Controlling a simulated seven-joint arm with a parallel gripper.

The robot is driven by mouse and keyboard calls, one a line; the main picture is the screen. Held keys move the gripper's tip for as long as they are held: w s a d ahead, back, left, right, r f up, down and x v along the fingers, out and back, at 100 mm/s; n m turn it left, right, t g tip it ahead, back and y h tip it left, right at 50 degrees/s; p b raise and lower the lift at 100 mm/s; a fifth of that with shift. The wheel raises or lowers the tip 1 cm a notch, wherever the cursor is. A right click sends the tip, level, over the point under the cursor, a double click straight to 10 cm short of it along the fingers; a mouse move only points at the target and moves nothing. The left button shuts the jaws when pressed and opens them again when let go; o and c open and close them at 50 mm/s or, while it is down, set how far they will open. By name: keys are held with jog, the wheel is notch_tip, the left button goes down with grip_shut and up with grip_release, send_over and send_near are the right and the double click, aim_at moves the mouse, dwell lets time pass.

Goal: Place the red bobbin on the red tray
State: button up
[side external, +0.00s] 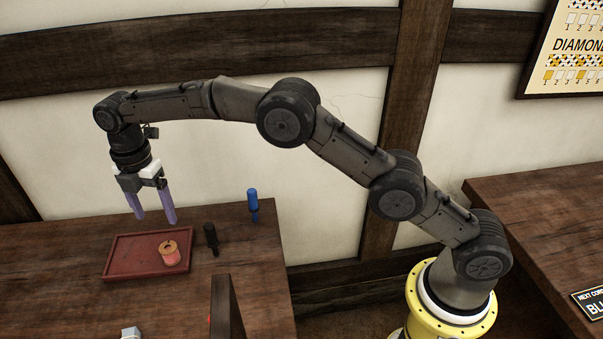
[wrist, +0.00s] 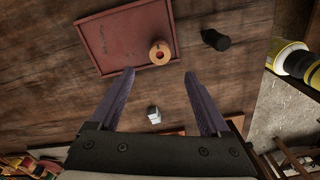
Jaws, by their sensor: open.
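The red bobbin (side external: 170,254), with a pale wooden top, stands upright on the red tray (side external: 125,255), near the tray's right side. In the wrist view the bobbin (wrist: 161,53) shows from above near a corner of the tray (wrist: 115,33). My gripper (side external: 156,220) is open and empty, above the table and the tray's far edge. In the wrist view its two purple fingers (wrist: 159,73) are spread wide, with the bobbin beyond their tips and apart from them.
A black bobbin-like object (side external: 211,239) stands just right of the tray, and a blue one (side external: 253,205) stands further back. A small white object (side external: 131,333) is at the front. A dark wooden post (side external: 225,310) rises at the table's front right. The table left of the tray is clear.

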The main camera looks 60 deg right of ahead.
jog(key=s+d+r+m+t, duration=0.3)
jog(key=s+d+r+m, duration=0.9)
jog(key=s+d+r, duration=0.5)
jog(key=s+d+f+m+t, duration=0.1)
jog(key=s+d+m, duration=0.1)
jog(key=s, duration=0.5)
jog(key=s+d+f+m, duration=0.2)
jog(key=s+m, duration=0.3)
jog(key=s, duration=0.2)
jog(key=s+d+f+m+t, duration=0.1)
jog(key=s+m, duration=0.3)
jog(key=s, duration=0.4)
jog(key=shift+d+f+t, duration=0.3)
jog(key=shift+d+f, duration=0.3)
jog(key=shift+d, duration=0.15)
